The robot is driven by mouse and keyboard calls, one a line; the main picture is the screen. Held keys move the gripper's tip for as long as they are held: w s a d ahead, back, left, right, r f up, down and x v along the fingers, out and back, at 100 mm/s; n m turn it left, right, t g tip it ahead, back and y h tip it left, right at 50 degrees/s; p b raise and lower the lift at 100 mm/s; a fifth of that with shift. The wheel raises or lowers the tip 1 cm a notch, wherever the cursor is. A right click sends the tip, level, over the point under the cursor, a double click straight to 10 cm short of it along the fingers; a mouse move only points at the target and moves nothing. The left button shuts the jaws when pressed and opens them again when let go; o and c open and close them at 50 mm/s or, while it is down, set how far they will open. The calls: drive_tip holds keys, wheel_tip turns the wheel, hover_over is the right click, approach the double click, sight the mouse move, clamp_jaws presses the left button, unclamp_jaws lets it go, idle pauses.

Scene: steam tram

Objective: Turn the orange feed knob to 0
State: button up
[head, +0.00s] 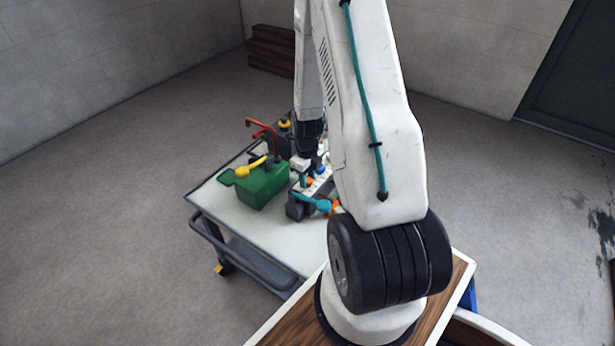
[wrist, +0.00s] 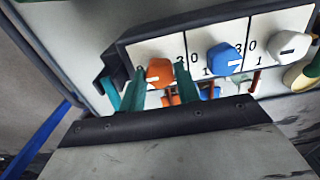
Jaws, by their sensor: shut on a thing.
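The orange feed knob (wrist: 160,76) sits on a white panel (wrist: 225,34), at the left end of a row of knobs in the wrist view. Its white mark lies on its lower left side, toward the left. A figure 3 stands to its right; the figure at its left is partly covered by a finger. My gripper (wrist: 161,69) has its two teal fingers shut on the knob, one on each side. In the head view, an orange spot at the panel is small and partly hidden by my arm, so the knob's setting cannot be read there.
A blue knob (wrist: 223,59) and a white knob (wrist: 291,43) sit to the right on the same panel. On the wheeled table (head: 232,212) stands a green box (head: 262,186) with a yellow piece on top. A red-orange bent rod (head: 263,124) rises behind it. The table's left front is clear.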

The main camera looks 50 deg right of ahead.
drive_tip(key=shift+w, duration=0.1)
drive_tip(key=o, duration=1)
wheel_tip(320, 180, up, 8)
drive_tip(key=shift+f, duration=0.1)
idle(0.3)
